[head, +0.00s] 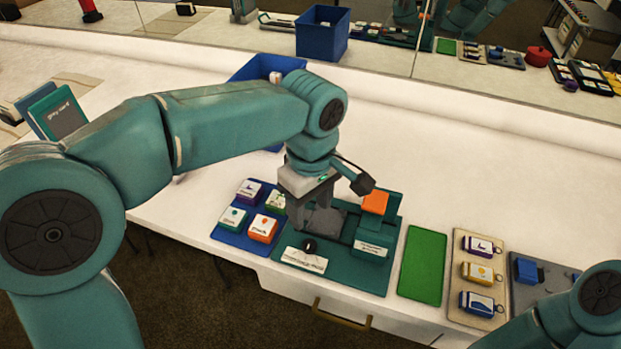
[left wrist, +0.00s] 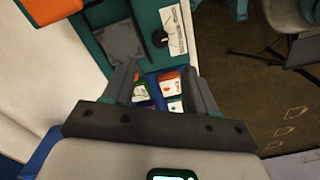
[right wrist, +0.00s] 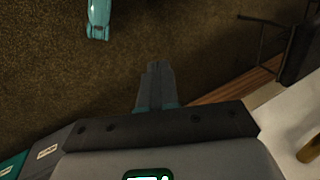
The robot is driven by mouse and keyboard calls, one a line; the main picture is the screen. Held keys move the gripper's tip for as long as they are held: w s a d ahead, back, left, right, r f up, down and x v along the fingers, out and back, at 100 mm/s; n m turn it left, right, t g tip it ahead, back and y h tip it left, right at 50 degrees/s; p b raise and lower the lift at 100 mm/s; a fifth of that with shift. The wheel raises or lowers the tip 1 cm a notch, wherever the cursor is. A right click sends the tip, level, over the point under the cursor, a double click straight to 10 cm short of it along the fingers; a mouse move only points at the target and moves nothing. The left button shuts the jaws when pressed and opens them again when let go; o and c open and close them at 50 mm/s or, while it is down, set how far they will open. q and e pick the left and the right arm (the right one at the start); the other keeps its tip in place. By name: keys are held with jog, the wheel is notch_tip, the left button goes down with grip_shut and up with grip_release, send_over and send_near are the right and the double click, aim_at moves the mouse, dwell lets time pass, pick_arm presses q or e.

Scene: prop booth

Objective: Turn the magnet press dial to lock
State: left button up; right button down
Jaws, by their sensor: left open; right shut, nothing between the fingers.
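The magnet press (head: 343,271) is a teal base near the table's front edge, with an orange block (head: 375,202) on its raised right part. Its dial (head: 309,246) is a small black knob on a white marked plate at the front left; the dial also shows in the left wrist view (left wrist: 160,39). The marks are too small to read. My left gripper (head: 316,226) is open and empty, pointing down over the press just behind the dial, apart from the knob in the wrist view. My right gripper (right wrist: 156,70) is shut and empty, above the dark floor.
A blue tray (head: 228,238) with several small boxes lies left of the press. A green mat (head: 422,265), a tan board (head: 466,314) with three boxes and a grey board (head: 521,302) lie right. A blue bin (head: 250,66) stands behind. The table behind the mats is clear.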

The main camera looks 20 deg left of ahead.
pick_arm(q)
notch_tip(320, 180, up, 6)
jog(key=shift+f+p, duration=0.25)
jog(key=shift+p, duration=0.2)
jog(key=shift+f, duration=0.1)
jog(key=s+f+n+g+h+p, duration=0.5)
jog(key=s+f+p, duration=0.6)
jog(key=f, duration=0.8)
jog(key=s+f+m+t+b, duration=0.4)
jog(key=f+m+t, duration=0.1)
jog(key=f+m, duration=0.9)
jog(key=shift+d+f+m+t+y+b, duration=0.3)
jog(key=shift+d+m+y+b, duration=0.1)
jog(key=shift+m, duration=0.1)
jog(key=shift+s, duration=0.1)
